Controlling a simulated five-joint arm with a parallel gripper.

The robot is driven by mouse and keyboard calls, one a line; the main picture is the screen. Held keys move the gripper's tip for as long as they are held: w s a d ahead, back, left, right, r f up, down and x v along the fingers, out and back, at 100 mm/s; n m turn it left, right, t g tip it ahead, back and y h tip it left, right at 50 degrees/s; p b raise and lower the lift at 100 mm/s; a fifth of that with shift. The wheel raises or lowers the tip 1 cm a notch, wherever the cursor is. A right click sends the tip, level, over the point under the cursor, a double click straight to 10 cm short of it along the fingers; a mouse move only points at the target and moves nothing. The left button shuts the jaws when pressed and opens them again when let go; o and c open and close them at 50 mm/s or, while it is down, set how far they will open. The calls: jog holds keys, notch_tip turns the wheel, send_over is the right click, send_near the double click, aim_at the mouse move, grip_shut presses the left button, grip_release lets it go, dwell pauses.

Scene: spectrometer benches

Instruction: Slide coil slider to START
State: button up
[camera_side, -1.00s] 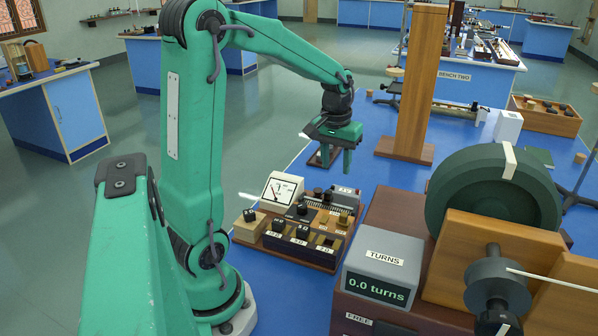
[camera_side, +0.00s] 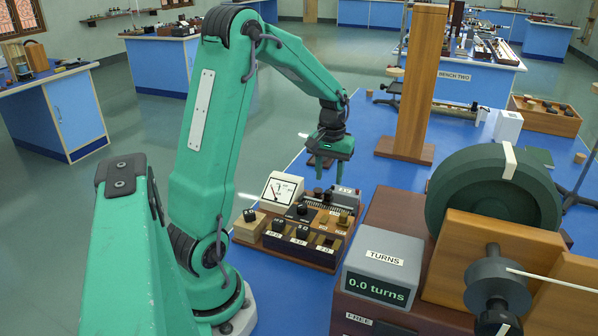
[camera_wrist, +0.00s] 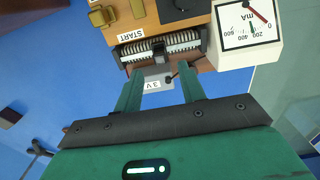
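The coil (camera_wrist: 142,54) shows in the wrist view as a ridged, pale-wound cylinder between dark end pieces. The coil slider (camera_wrist: 158,50) is a small black block near the middle of its length. The START label (camera_wrist: 132,34) sits on the wooden board beside the coil, toward the left end in this view. My gripper (camera_wrist: 160,72) is open and empty, its two green fingers apart with the slider lying ahead of the gap. In the side view my gripper (camera_side: 331,172) hangs above the back of the board, and the slider is hard to make out.
A white meter (camera_wrist: 248,24) stands close to the right finger in the wrist view. A grey 3 V box (camera_wrist: 153,82) lies between the fingers and the coil. In the side view, a turns display (camera_side: 381,265) and large green wheel (camera_side: 493,190) stand to the right.

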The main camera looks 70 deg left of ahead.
aim_at(328, 192)
jog(key=shift+f, duration=2.6)
jog(key=shift+c, duration=0.4)
grip_shut()
